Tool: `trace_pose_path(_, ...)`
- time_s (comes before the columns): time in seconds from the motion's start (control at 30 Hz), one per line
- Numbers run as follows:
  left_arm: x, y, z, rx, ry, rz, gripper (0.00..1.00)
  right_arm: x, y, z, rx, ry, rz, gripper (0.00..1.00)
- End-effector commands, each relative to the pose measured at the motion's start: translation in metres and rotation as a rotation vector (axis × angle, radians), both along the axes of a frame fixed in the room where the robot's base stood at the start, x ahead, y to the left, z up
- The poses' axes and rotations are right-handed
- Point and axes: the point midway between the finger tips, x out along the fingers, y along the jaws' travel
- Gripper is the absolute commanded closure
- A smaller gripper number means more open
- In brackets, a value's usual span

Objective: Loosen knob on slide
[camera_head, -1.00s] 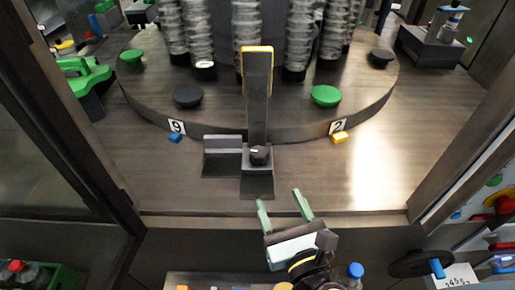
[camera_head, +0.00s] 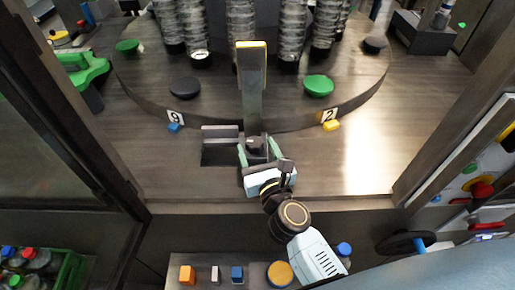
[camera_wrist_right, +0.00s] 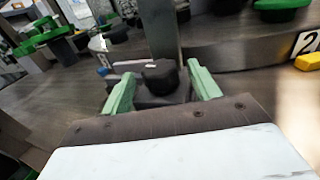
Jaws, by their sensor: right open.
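The black knob (camera_head: 255,143) sits on the slide's base at the foot of an upright dark post (camera_head: 251,90) with a yellow top. It shows larger in the right wrist view (camera_wrist_right: 160,76). My right gripper (camera_head: 259,150) is open, with its green fingers on either side of the knob. In the right wrist view the fingers (camera_wrist_right: 162,84) point forward with the knob between them; a gap shows on each side, and I cannot tell whether either touches it. The gripper's body hides the near part of the slide. My left gripper is not in view.
A round dark platform (camera_head: 220,112) with clear stacked columns, green and black discs stands behind the post. A yellow block (camera_head: 331,125) and a blue block (camera_head: 174,128) lie near its edge. Frame posts flank both sides. The wooden deck (camera_head: 360,160) is clear to the right.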

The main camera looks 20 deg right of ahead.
Motion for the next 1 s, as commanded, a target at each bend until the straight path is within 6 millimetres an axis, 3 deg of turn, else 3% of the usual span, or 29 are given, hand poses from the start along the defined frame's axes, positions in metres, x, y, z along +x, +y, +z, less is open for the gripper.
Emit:
trace_pose_path(0.17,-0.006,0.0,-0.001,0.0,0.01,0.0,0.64,0.0,0.0,0.0,0.0,0.0,0.0,0.42)
trace_pose_path(0.5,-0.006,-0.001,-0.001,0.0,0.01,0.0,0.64,-0.001,0.0,0.0,0.0,0.0,0.0,0.84)
trace_pose_path(0.77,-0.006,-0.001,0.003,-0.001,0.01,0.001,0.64,0.0,-0.001,0.001,-0.004,0.0,0.031,0.84)
trace_pose_path(1.0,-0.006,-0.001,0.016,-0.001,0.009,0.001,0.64,0.0,-0.005,0.002,-0.011,-0.001,0.157,0.84)
